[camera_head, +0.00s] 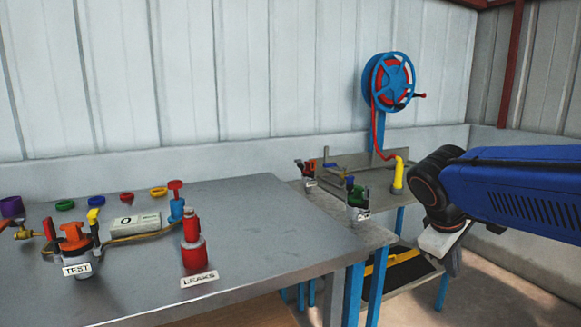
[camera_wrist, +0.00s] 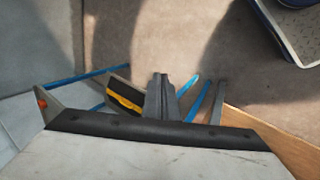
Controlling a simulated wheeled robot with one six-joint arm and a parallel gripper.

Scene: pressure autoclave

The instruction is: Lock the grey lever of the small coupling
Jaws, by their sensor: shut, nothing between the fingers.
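My gripper (camera_head: 453,262) hangs at the right of the head view, beyond the right end of the benches. In the wrist view its grey fingers (camera_wrist: 161,97) are together with nothing between them, above the floor. Two small fittings stand on the back bench, left of my gripper and apart from it: one with green and black parts (camera_head: 357,193), one with red and dark parts (camera_head: 306,172). Both are small in view. I cannot tell which is the small coupling, and I cannot make out a grey lever or its position.
The grey front table (camera_head: 130,290) carries a TEST fitting (camera_head: 75,240), a red LEAKS bottle (camera_head: 193,245) and several coloured caps. Behind are a blue hose reel (camera_head: 391,82) and a yellow nozzle (camera_head: 398,175). Blue bench legs (camera_head: 355,295) stand left of my gripper.

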